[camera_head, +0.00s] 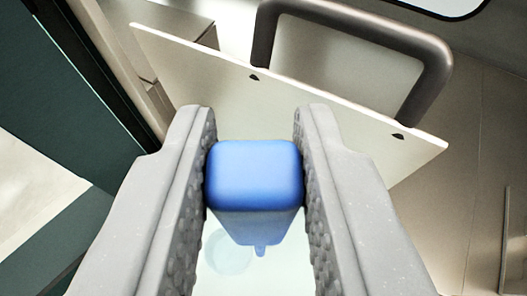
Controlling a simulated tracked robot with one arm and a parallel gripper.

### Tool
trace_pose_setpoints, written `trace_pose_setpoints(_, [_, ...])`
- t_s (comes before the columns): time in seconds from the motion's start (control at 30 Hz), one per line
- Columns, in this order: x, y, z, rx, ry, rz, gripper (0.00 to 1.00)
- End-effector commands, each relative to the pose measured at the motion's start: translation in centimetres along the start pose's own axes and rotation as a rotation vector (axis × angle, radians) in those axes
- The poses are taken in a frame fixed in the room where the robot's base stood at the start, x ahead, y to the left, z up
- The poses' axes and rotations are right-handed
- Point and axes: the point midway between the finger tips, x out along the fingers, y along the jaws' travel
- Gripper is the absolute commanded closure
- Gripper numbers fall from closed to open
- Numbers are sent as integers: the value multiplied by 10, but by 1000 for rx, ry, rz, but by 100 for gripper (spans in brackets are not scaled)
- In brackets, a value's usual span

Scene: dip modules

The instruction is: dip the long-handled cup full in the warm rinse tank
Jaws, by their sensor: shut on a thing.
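My gripper (254,130) has one grey, dimpled finger on each side of a blue block-shaped handle (254,177). It is shut on this handle, which I take to be that of the long-handled cup. The handle's end faces me and it tapers away below, with a small blue tip at its lower edge. The cup's bowl cannot be made out for certain. A faint pale round shape (226,252) shows between the fingers on a whitish-green area. I cannot tell whether that area is the warm rinse tank's liquid.
A tilted cream panel (345,150) with two dark notches lies beyond the fingers. A thick grey-brown bar handle (430,72) arches behind it. A dark green structure (75,120) fills the left side. A beige surface (490,160) is at the right.

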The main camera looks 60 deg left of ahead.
Motion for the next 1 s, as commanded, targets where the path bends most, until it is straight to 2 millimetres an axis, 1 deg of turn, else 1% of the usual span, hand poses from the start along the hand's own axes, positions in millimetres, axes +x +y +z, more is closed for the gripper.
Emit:
trace_pose_setpoints(0.3, [11, 0, 28, -1, 0, -1, 95])
trace_pose_setpoints(1.0, [34, 0, 82, -1, 1, 0, 95])
